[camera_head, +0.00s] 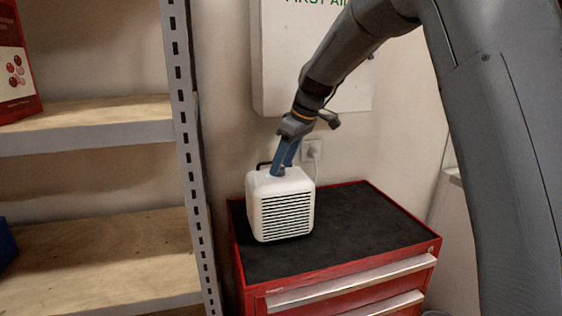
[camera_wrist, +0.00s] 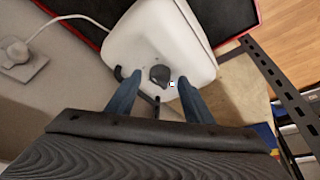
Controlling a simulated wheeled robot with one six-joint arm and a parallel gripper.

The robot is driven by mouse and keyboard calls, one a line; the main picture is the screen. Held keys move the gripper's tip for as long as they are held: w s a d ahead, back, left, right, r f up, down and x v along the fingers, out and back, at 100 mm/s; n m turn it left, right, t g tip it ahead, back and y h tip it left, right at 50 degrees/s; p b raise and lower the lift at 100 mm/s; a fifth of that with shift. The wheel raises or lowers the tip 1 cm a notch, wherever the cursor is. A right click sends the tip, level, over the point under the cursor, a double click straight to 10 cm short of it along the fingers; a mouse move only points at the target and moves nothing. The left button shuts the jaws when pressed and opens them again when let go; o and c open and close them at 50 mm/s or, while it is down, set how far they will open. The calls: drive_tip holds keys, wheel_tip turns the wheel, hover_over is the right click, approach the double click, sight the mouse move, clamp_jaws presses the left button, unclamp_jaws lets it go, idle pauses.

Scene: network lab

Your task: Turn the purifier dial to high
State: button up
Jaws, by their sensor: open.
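The white air purifier (camera_head: 284,203) stands on the black top of a red tool cabinet, its slatted front grille facing the head camera. Its top also shows in the wrist view (camera_wrist: 158,38). There a dark dial (camera_wrist: 159,75) sits on the top, with a small light square mark (camera_wrist: 172,85) beside it. In the head view the dial is hidden by my gripper (camera_head: 278,172), which points down at the purifier's top. In the wrist view my gripper (camera_wrist: 160,78) has its blue fingers spread, one on each side of the dial, with gaps between. The dial's exact setting cannot be told.
The red tool cabinet (camera_head: 340,262) has free black top (camera_head: 350,215) to the right of the purifier. A metal shelf post (camera_head: 190,150) stands close on the left. A white first-aid box (camera_head: 275,60) hangs behind my arm, above a wall socket with plug (camera_head: 312,149).

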drive_tip(key=shift+a+f, duration=0.1)
drive_tip(key=shift+f, duration=0.25)
drive_tip(key=c, duration=0.9)
drive_tip(key=shift+a, duration=0.2)
drive_tip(key=shift+c, duration=0.7)
drive_tip(key=shift+d, duration=0.15)
drive_tip(key=shift+s+m+t+h, duration=0.1)
drive_tip(key=shift+m+t+h, duration=0.3)
drive_tip(key=shift+m, duration=1)
drive_tip(key=shift+s+a+m+t+h+p, duration=0.15)
drive_tip(key=shift+m+h+p, duration=0.2)
drive_tip(key=shift+m, duration=0.4)
drive_tip(key=shift+w+a+m+t+h+p, duration=0.15)
drive_tip(key=shift+m+p, duration=0.3)
drive_tip(key=shift+m, duration=0.3)
drive_tip(key=shift+s+d, duration=0.1)
